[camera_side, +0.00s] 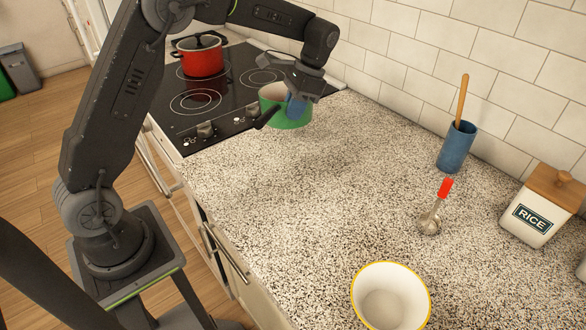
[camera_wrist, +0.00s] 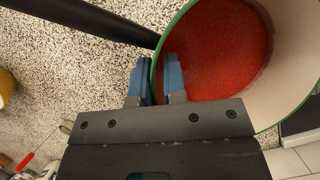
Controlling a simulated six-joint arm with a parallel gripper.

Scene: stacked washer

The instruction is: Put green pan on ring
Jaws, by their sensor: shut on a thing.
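The green pan (camera_side: 286,120) has a cream inside wall and a dark handle pointing to the lower left. In the wrist view the pan (camera_wrist: 287,45) shows a green rim and red at its bottom. My gripper (camera_side: 296,104) is shut on the pan's wall, with one blue finger inside and one outside; the fingers also show in the wrist view (camera_wrist: 158,80). The pan appears at the border of the stove and the counter; its height is hard to tell. The ring marks on the black stove top include a front ring (camera_side: 195,102) and a back right ring (camera_side: 258,77).
A red pot (camera_side: 201,60) with a dark lid stands on the back left of the stove (camera_side: 225,95). The middle counter (camera_side: 300,205) is clear.

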